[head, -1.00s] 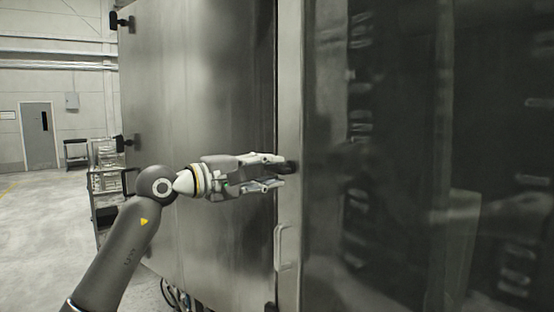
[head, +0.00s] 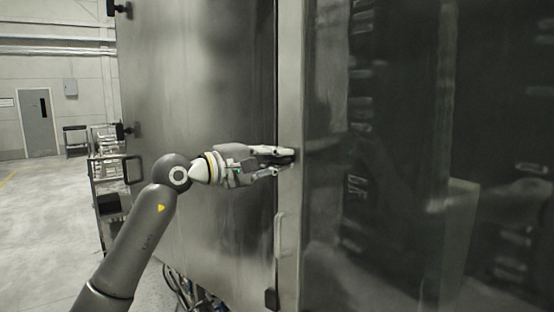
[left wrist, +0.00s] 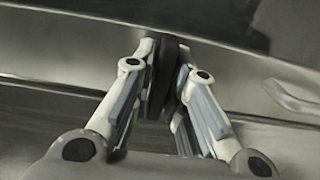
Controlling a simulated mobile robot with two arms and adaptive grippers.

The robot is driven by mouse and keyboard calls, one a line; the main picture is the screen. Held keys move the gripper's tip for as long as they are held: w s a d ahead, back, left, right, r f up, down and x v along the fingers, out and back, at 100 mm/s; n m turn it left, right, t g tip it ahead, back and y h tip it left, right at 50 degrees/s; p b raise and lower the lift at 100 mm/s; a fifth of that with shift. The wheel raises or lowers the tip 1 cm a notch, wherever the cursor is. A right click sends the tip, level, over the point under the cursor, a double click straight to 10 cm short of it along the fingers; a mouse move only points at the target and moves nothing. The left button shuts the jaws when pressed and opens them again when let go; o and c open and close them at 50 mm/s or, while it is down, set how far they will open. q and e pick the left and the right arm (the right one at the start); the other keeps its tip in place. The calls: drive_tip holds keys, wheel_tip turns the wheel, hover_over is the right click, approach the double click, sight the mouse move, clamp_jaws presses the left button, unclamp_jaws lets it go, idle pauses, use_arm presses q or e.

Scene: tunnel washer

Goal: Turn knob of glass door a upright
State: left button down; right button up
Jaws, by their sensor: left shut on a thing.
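The glass door (head: 420,110) is a large dark pane that fills the right of the head view, with a pale metal frame along its left edge. A black knob (left wrist: 162,78) sits on that frame and is gripped between the fingers of my left gripper (left wrist: 165,85). In the head view my left gripper (head: 279,161) reaches in from the left to the frame, shut on the knob, which is mostly hidden there by the fingers. In the left wrist view the knob stands nearly upright in the picture, leaning slightly. My right gripper is not in view.
A pale handle (head: 280,235) is on the door frame below the knob. A broad steel panel (head: 195,90) stands left of it. A metal cart (head: 108,180) stands at the left, with open floor beyond. Cables (head: 190,292) hang low under the panel.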

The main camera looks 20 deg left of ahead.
use_arm(q)
drive_tip(key=shift+f, duration=0.1)
drive_tip(key=n+b, duration=0.1)
drive_tip(key=n, duration=0.3)
drive_tip(key=shift+n+b, duration=0.3)
drive_tip(key=shift+b, duration=0.05)
drive_tip(key=n+b, duration=0.1)
drive_tip(key=n, duration=0.4)
drive_tip(key=n+b, duration=0.1)
drive_tip(key=n, duration=0.4)
drive_tip(key=shift+n, duration=1.7)
drive_tip(key=c, duration=1.5)
unclamp_jaws()
